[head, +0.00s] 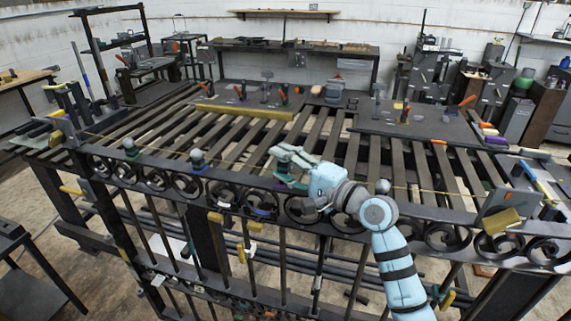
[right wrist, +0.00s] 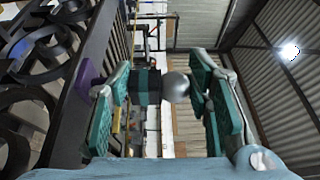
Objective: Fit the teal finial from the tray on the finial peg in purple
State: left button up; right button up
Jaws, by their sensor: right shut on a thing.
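My right gripper (head: 283,166) reaches in over the gate's top rail near its middle. In the right wrist view its teal-padded fingers (right wrist: 165,92) are shut on the teal finial (right wrist: 147,85), a dark body with teal bands and a silver ball (right wrist: 176,87). In the head view the gripper largely hides the finial. The purple peg base (right wrist: 88,82) shows beside the left finger in the right wrist view, apart from the finial. In the head view a bit of purple (head: 298,185) shows just below the gripper. My left gripper is not in view.
The scroll gate (head: 160,180) runs across the front, with two ball-topped finials (head: 130,148) (head: 197,157) on its rail at the left. Slats (head: 240,145) lie behind, then dark boards with tools (head: 430,125).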

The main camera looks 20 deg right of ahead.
jog(key=shift+s+a+f+b, duration=0.15)
jog(key=shift+f+b, duration=0.35)
jog(key=shift+f, duration=0.55)
jog(key=shift+a, duration=0.15)
grip_shut()
jog(key=shift+f+b, duration=0.2)
jog(key=shift+b, duration=0.2)
